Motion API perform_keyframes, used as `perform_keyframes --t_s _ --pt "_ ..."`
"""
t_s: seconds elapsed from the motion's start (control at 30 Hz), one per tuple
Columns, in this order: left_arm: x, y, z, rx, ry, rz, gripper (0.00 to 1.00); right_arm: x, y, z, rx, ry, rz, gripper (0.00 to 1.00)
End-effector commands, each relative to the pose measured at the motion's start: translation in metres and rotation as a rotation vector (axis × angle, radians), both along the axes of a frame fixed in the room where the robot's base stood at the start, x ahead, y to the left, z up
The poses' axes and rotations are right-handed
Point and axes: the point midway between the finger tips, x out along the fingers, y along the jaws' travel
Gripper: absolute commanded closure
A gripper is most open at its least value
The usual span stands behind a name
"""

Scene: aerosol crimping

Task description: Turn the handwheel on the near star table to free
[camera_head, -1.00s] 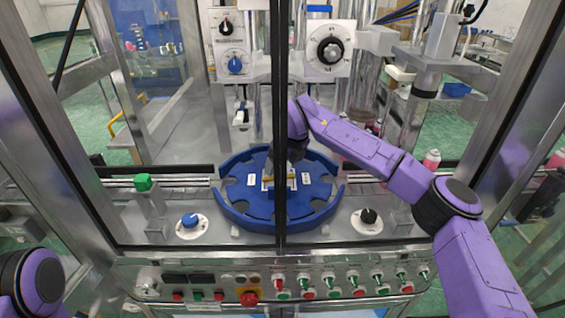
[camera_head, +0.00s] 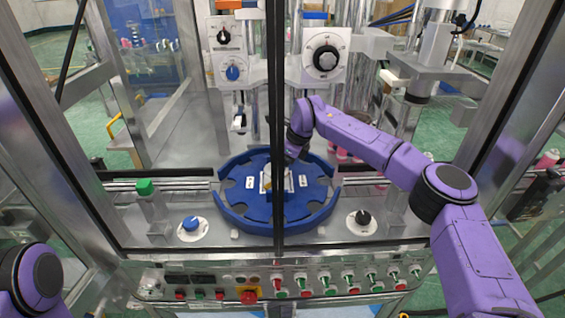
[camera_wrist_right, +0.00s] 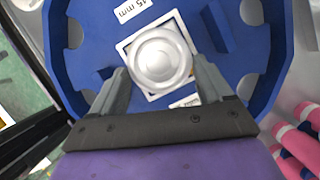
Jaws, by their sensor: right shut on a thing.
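The blue star table (camera_head: 236,200) lies in the middle of the machine in the head view, and it fills much of the right wrist view (camera_wrist_right: 88,35). The handwheel (camera_wrist_right: 160,52) is a white round knob over a square white plate at the table's centre. My right gripper (camera_wrist_right: 160,74) reaches down from above with one finger on each side of the knob and is shut on it. In the head view the dark frame post and my right wrist hide most of the knob. Only a part of my left arm shows at lower left; its gripper is out of view.
A vertical frame post (camera_head: 279,120) crosses in front of the star table. A blue knob (camera_head: 190,223) and a black knob (camera_head: 362,217) flank the table. A control panel (camera_head: 230,283) runs along the front. Pink cans (camera_wrist_right: 295,135) stand beside the table.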

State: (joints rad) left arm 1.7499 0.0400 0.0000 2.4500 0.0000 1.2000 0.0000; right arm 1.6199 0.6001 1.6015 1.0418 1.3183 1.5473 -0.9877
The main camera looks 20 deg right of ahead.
Motion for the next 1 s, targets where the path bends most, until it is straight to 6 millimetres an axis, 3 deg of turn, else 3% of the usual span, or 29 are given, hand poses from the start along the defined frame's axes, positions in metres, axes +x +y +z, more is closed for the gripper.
perform_keyframes --t_s 0.47,0.5,0.53,0.83,1.0 --pt "0.0 0.0 0.001 0.0 0.0 0.0 0.23 0.0 0.001 -0.001 -0.002 0.0 0.018 0.52" --pt "0.0 0.0 0.001 0.0 0.0 0.0 0.23 0.0 0.001 -0.001 -0.002 0.0 0.018 0.08" --pt "0.0 0.0 0.001 0.0 0.0 0.0 0.23 0.0 0.001 -0.001 -0.002 0.001 0.017 0.0" --pt "0.0 0.0 -0.003 0.0 0.0 0.0 0.23 -0.001 -0.002 0.004 -0.002 -0.002 0.014 0.0" --pt "0.0 0.0 -0.018 0.0 0.0 0.0 0.23 -0.008 -0.013 0.033 -0.001 -0.006 0.013 0.0"
